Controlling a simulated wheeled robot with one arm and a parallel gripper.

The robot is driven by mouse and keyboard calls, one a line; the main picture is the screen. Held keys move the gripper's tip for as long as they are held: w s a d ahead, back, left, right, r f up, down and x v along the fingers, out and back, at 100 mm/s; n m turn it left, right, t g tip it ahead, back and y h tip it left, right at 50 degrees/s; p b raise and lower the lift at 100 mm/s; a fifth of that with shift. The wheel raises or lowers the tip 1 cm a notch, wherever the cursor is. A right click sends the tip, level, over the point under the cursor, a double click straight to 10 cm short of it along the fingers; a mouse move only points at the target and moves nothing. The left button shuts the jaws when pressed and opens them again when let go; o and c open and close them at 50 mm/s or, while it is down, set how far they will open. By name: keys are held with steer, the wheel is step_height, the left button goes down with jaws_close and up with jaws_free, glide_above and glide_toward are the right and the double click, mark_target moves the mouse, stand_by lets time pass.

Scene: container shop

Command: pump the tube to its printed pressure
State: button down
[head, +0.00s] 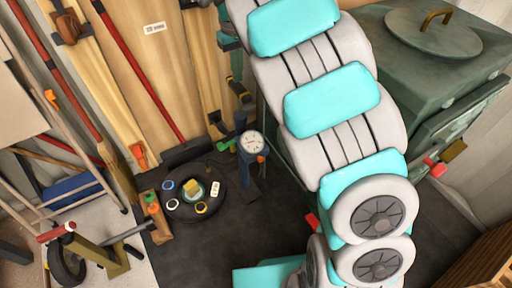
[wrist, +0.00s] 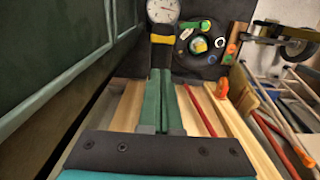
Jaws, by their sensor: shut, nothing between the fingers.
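The black tube (head: 178,212) lies flat on the dark mat, and it also shows in the wrist view (wrist: 186,54). A white tag (head: 215,188) lies on its right side; its print is too small to read. A pump with a round white gauge (head: 253,142) stands just right of the tube. The gauge shows larger in the wrist view (wrist: 163,10), but I cannot read its value. My gripper (wrist: 161,72) has two green fingers, shut together and empty, pointing toward the pump below its gauge. I cannot tell whether they touch it.
Small coloured rings and a yellow block (head: 191,186) lie inside the tube's outline. A green metal container (head: 420,90) stands close on the right. Long-handled red tools (head: 140,75) lean against the wooden wall. A yellow-green stand with a wheel (head: 95,255) is at lower left.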

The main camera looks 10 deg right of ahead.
mark_target(238, 85)
steer(key=shift+f+b, duration=1.1)
steer(key=shift+f, duration=1.55)
steer(key=shift+r+p, duration=1.05)
steer(key=shift+r, duration=1.6)
steer(key=shift+f, duration=0.15)
steer(key=shift+f+b, duration=1.1)
steer(key=shift+f, duration=1.55)
steer(key=shift+r+p, duration=1.15)
steer(key=shift+r, duration=1.65)
